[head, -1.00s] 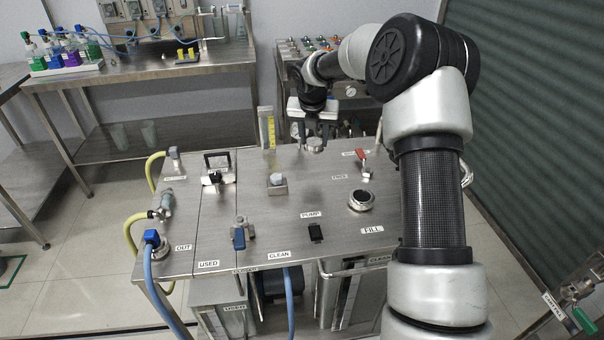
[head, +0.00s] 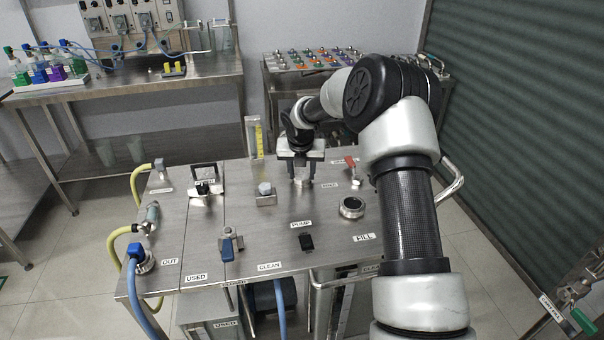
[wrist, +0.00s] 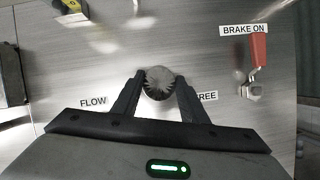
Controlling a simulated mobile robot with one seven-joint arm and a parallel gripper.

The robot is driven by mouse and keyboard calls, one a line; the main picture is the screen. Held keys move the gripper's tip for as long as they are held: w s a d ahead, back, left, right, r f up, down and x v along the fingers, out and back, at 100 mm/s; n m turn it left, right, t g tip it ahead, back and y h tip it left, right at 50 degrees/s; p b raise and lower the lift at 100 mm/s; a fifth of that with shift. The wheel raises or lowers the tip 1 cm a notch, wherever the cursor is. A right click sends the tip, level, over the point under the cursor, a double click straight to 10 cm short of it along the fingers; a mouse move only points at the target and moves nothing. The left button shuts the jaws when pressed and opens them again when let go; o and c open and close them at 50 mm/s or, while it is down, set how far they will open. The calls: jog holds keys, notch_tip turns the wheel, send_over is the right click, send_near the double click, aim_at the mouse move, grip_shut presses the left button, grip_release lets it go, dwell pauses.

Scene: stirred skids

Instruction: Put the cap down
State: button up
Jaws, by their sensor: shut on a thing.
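The cap (wrist: 158,80) is a round grey metal piece with a ridged edge. My gripper (wrist: 157,92) is shut on it, one black finger on each side. In the head view my gripper (head: 301,172) points down over the back right part of the steel skid top (head: 240,255), with the cap (head: 302,182) between its fingertips. The cap is at or just above the skid top; I cannot tell if it touches. The open round FILL port (head: 352,207) with a dark mouth is in front and to the right, with no cap on it.
A red brake lever (wrist: 259,50) stands to the right of my gripper. A small block with a grey knob (head: 265,194) is to the left, and a yellow-marked gauge (head: 254,138) stands behind. The black PUMP switch (head: 306,242) is in front. Bare steel surrounds the cap.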

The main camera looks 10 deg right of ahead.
jog(key=o, duration=1.2)
